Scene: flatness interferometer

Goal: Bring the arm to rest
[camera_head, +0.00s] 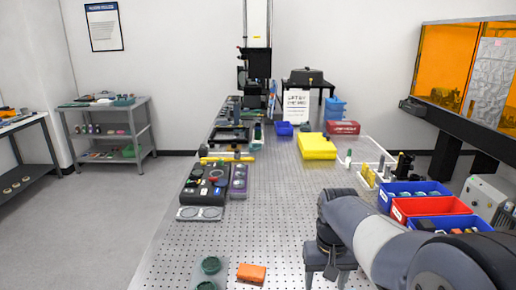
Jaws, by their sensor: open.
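My arm (385,240) reaches in from the lower right over the perforated metal table (270,215). My gripper (328,275) points down near the front of the table, with its jaws open. The fingertips are close to the bottom edge of the picture, and I see nothing held between them. An orange block (252,273) lies on the table to the left of the gripper, apart from it.
Green round pieces (210,265) lie at the front left. Blue (400,188) and red (430,207) bins stand at the right, partly behind my arm. A yellow box (317,146) sits farther back. The middle of the table is clear.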

